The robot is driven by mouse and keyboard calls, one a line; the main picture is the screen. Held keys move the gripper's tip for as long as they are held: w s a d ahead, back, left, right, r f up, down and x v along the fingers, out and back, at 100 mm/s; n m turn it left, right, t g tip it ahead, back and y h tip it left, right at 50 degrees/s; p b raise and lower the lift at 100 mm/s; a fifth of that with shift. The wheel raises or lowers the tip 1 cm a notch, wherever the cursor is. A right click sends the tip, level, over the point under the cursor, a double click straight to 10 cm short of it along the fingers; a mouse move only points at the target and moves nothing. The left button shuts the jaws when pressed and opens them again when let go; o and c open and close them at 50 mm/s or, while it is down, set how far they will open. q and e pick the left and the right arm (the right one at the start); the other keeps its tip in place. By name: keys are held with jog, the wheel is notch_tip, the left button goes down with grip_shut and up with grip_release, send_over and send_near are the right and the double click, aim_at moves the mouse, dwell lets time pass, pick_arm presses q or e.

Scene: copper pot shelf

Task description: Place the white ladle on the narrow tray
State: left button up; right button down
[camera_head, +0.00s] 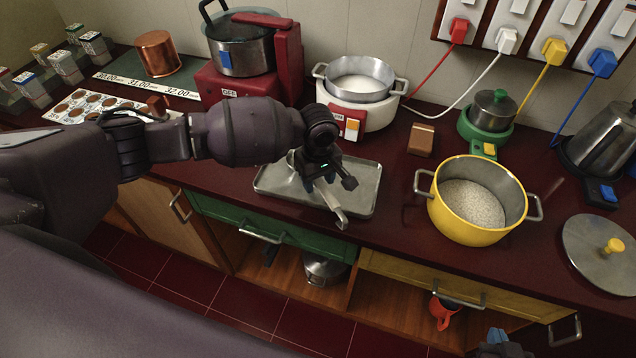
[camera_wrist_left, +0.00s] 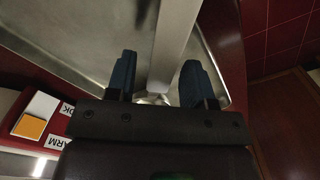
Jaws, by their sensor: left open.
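The narrow tray (camera_head: 362,185) is a shallow metal tray on the dark red counter. The white ladle (camera_head: 332,199) shows as a pale strip lying over the tray, its near end at the front rim; the rest is hidden under my gripper. My left gripper (camera_head: 318,183) is just above the tray at the ladle. In the left wrist view, my left gripper (camera_wrist_left: 158,78) is open, with the pale ladle handle (camera_wrist_left: 176,35) between its two fingers and the tray (camera_wrist_left: 75,30) below. My right gripper (camera_head: 498,345) shows only partly at the bottom edge; its jaws are unclear.
A white cooker with a metal pot (camera_head: 360,85) stands behind the tray. A yellow pot (camera_head: 450,213) with white contents is to the right, and a brown block (camera_head: 421,139) behind. A red cooker (camera_head: 226,87) is back left. Below are open shelves and a green drawer (camera_head: 270,233).

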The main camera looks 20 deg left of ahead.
pick_arm(q)
notch_tip(320, 180, up, 10)
dwell(0.4)
dwell(0.4)
